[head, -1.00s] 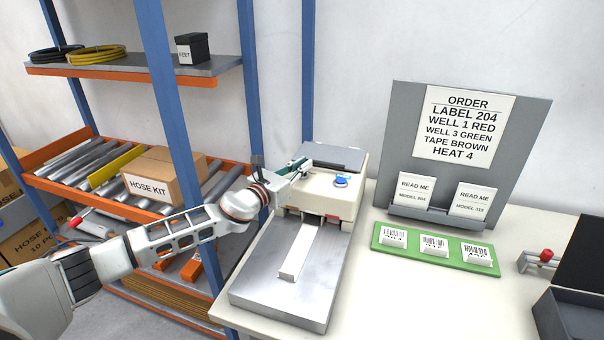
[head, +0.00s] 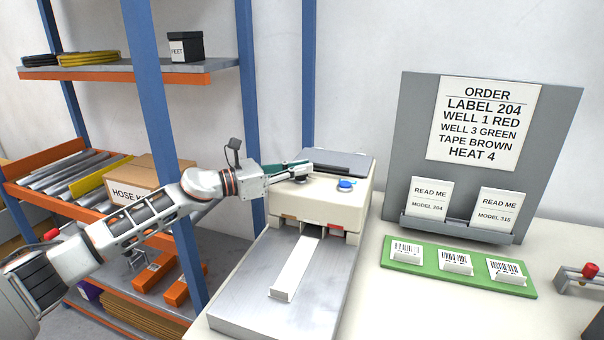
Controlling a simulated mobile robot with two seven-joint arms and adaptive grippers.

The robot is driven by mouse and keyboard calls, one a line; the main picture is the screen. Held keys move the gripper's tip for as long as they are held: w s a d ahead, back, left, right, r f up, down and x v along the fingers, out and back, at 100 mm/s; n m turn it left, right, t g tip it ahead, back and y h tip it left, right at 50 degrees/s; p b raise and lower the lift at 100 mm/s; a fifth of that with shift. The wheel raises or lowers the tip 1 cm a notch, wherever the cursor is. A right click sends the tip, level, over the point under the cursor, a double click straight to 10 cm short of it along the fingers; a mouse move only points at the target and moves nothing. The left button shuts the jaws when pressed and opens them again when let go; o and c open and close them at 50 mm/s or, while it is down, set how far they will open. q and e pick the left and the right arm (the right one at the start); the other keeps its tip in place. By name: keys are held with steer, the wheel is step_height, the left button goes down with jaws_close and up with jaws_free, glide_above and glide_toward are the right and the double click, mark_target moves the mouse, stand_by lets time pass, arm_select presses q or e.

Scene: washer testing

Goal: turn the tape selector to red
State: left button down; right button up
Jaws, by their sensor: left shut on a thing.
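The cream tape machine (head: 320,208) stands on the bench, with a blue button (head: 346,184) on top. My left gripper (head: 302,173) reaches in from the left over its top, beside the blue button. It is shut on a small part there, which I take to be the tape selector; the fingers mostly hide it, so its setting cannot be read. Small reddish patches show low on the machine's front. My right gripper is not in view. The order sheet (head: 484,122) reads "TAPE BROWN".
A metal plate (head: 235,300) with a white strip (head: 298,270) lies before the machine. A green tray (head: 410,262) of labels is to the right, below a grey board (head: 560,130). A blue-post rack (head: 150,100) with a hose kit box (head: 150,175) stands left.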

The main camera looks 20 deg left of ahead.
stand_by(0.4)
arm_select(q)
steer(key=c, duration=2.1)
jaws_free()
steer(key=shift+c, duration=0.2)
steer(key=shift+a, duration=0.1)
steer(key=shift+s+a+f, duration=0.1)
steer(key=shift+s+a, duration=0.2)
steer(key=v, duration=1.1)
